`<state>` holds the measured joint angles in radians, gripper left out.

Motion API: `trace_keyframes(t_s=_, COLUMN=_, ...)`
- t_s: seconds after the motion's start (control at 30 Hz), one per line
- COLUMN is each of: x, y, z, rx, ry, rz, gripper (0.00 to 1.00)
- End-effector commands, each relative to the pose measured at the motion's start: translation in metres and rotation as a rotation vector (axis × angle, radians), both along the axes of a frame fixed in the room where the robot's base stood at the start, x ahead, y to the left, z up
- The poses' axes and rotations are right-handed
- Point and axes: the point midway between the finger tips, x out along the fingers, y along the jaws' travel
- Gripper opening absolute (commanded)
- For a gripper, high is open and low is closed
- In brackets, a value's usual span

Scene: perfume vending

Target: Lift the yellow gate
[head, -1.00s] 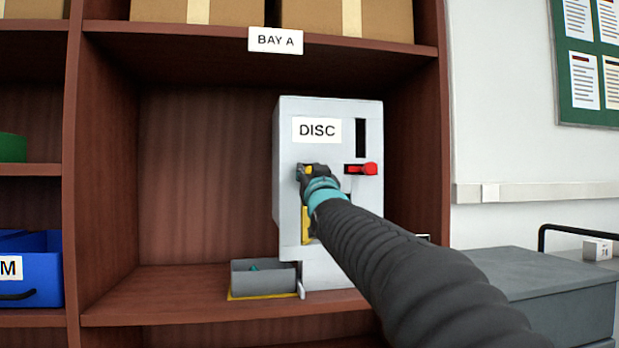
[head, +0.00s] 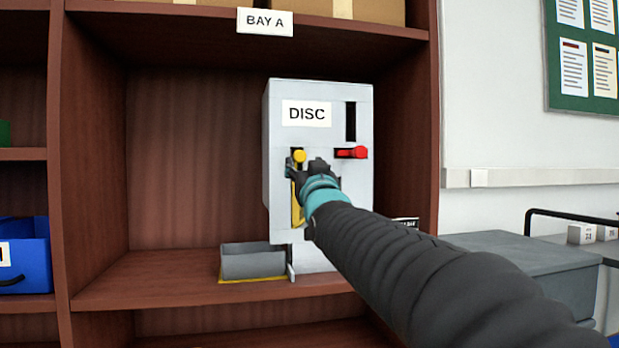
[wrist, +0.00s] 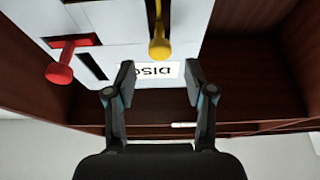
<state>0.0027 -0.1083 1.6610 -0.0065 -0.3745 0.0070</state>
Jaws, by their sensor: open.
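The grey dispenser (head: 345,205) labelled DISC stands on the shelf. The yellow gate (head: 297,209) is on its front at the left, with a round yellow knob (head: 299,156) above. In the head view the knob shows just above my gripper (head: 305,168), which covers part of the gate. In the wrist view, which looks upside down, the yellow knob (wrist: 159,48) sits beyond the fingertips, roughly centred between them. My gripper (wrist: 159,80) is open, and nothing shows between its fingers.
A red knob (head: 352,153) sticks out to the right of the yellow one. A small grey tray (head: 252,263) stands at the dispenser's lower left; its inside is mostly hidden. The shelf walls (head: 95,170) enclose the bay. The left part of the bay is free.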

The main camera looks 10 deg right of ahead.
Motion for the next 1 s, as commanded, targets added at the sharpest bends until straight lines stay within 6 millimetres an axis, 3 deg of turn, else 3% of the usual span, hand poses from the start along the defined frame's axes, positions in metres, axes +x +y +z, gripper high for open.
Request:
trace_keyframes(t_s=0.2, x=-0.034, y=0.000, z=-0.013, rx=0.000, ry=-0.001, rz=0.000, gripper=0.54)
trace_keyframes(t_s=0.4, x=-0.049, y=0.000, z=-0.020, rx=0.000, ry=-0.001, rz=0.001, gripper=0.54)
trace_keyframes(t_s=1.0, x=-0.050, y=0.000, z=-0.026, rx=0.000, ry=0.021, rz=0.000, gripper=0.54)
